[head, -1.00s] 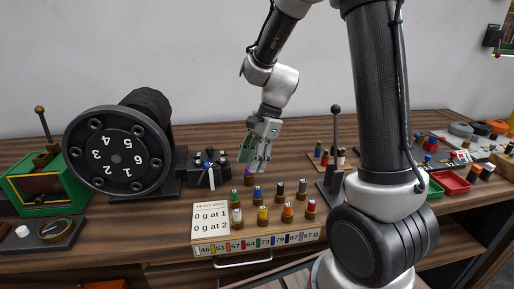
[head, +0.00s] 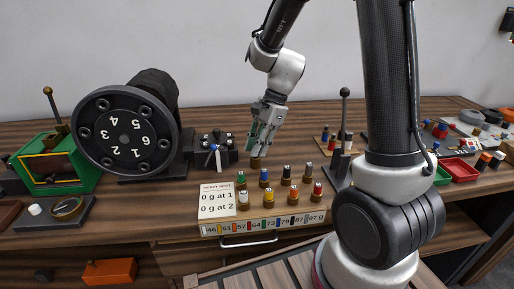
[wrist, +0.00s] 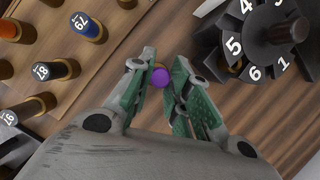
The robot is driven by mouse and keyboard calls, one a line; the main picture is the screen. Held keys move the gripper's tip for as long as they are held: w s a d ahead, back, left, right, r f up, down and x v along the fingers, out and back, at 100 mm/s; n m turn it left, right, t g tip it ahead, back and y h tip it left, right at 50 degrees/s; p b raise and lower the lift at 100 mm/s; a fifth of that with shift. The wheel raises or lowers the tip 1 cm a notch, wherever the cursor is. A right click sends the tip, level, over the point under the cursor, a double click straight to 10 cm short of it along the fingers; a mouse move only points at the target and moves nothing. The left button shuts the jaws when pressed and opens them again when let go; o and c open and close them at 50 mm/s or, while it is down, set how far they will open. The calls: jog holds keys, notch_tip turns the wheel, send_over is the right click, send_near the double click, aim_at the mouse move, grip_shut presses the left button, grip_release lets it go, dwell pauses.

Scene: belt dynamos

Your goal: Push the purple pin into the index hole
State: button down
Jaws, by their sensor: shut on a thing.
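The purple pin (wrist: 160,78) shows in the wrist view as a round purple head between the two green-padded fingertips. My gripper (wrist: 157,85) is shut on it, with the pads at either side of the head. The rest of the pin is hidden below. In the head view my gripper (head: 253,150) points down at a small brown round stand (head: 255,163) on the bench, and the purple head cannot be made out there. A black numbered dial (wrist: 255,45) is up and right of the pin in the wrist view. I cannot tell the index hole for certain.
A small black device (head: 213,150) with a pale lever and the large numbered disc (head: 124,138) stand to the left. The labelled rack (head: 270,215) with several coloured-top pieces is in front. A tall black lever (head: 345,120) stands to the right.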

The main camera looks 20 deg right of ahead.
jog(key=shift+r, duration=2)
